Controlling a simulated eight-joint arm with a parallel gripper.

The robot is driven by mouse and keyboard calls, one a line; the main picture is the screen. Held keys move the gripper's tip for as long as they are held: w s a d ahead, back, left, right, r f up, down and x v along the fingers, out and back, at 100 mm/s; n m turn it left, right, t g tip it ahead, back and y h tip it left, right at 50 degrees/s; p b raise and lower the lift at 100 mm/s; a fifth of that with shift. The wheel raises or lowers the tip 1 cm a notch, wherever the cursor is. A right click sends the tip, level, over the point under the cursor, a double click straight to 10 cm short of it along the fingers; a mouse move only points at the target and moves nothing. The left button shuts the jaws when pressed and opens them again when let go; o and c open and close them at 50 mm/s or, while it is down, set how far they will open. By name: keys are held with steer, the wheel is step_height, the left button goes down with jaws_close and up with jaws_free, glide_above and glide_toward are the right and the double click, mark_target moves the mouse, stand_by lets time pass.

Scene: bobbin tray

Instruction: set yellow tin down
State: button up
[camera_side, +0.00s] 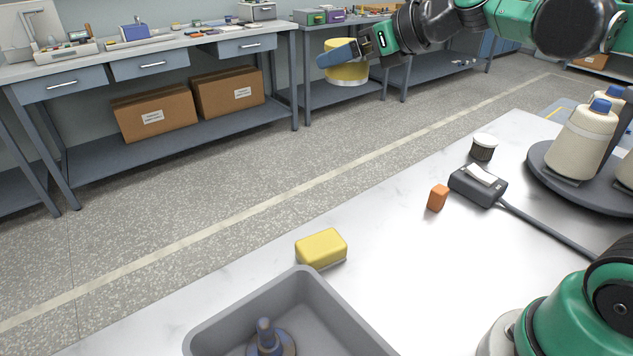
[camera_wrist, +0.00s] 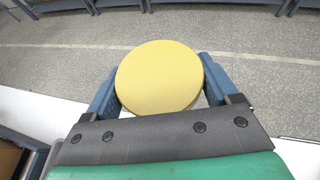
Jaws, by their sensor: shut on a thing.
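The yellow tin (camera_side: 346,74) is a short round tin with a yellow lid and a pale lower edge. It is held up in the air at the top middle of the side view, well above the white table. My gripper (camera_side: 344,58) is shut on it, with a blue finger across its side. In the wrist view the tin's round yellow face (camera_wrist: 160,78) sits between the two blue fingers of my gripper (camera_wrist: 160,85), one on either side. The tin's underside is hidden in the wrist view.

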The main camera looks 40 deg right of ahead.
steer(key=a+f+n+g+y, duration=0.2)
steer(key=a+n+g+y, duration=0.4)
steer(key=a, duration=0.7)
steer(key=a+f+n+g+y, duration=0.1)
steer(key=a+n+g+y, duration=0.35)
steer(key=a, duration=0.95)
steer(key=s+a+f+n+g+h, duration=0.2)
steer(key=s+a+f+n+g, duration=0.1)
steer(key=s+a+n+g, duration=0.3)
steer(key=a+n, duration=0.2)
steer(key=shift+n+g, duration=0.35)
steer(key=shift+s+f+h, duration=0.1)
steer(key=shift+h, duration=0.15)
step_height(320, 180, down, 20)
steer(key=shift+r, duration=0.25)
